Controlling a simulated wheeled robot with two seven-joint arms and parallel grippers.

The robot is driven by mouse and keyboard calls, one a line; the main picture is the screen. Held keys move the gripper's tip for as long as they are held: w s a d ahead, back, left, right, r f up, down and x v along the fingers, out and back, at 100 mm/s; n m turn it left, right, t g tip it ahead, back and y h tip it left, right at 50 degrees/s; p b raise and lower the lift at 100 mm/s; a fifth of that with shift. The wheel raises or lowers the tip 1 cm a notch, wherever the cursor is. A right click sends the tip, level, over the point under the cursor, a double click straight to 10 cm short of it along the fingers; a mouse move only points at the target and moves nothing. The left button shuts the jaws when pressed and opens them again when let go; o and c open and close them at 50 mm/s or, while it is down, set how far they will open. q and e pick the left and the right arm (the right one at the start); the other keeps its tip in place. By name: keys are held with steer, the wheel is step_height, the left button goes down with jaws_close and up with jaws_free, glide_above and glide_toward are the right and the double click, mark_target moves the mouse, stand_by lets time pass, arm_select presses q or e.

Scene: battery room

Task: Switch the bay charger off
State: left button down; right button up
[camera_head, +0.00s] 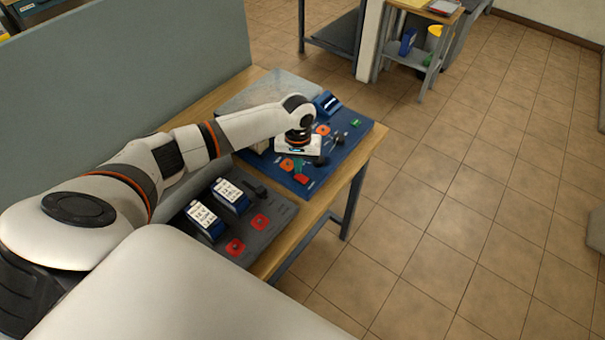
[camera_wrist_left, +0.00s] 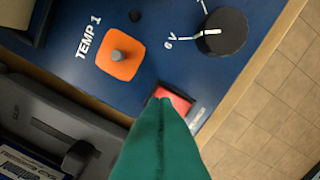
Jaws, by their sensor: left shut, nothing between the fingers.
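The bay charger is a blue panel (camera_head: 352,150) on the bench, also filling the top of the left wrist view (camera_wrist_left: 175,40). It has a red rocker switch (camera_head: 302,179) near its front edge, seen close in the left wrist view (camera_wrist_left: 176,101). My left gripper (camera_head: 299,167) points down over the panel, shut and empty. In the left wrist view its green fingers (camera_wrist_left: 160,102) end at the red switch and cover part of it; whether they touch cannot be told. An orange TEMP 1 plate (camera_wrist_left: 120,58) and a black knob (camera_wrist_left: 222,32) lie nearby. My right gripper is out of view.
A grey tray (camera_head: 284,213) with two blue-and-white batteries (camera_head: 230,194) and red squares stands beside the panel, nearer me. A grey partition (camera_head: 120,80) rises behind the bench. Tiled floor (camera_head: 470,190) is open on the right.

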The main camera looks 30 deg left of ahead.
mark_target(298, 176)
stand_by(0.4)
arm_select(q)
steer(key=shift+f+b, duration=0.35)
steer(key=shift+f, duration=0.6)
stand_by(0.3)
step_height(298, 176, up, 5)
steer(key=p, duration=0.5)
steer(key=shift+p, duration=0.35)
steer(key=shift+r+p, duration=1.05)
steer(key=shift+r, duration=0.05)
steer(key=shift+f, duration=0.1)
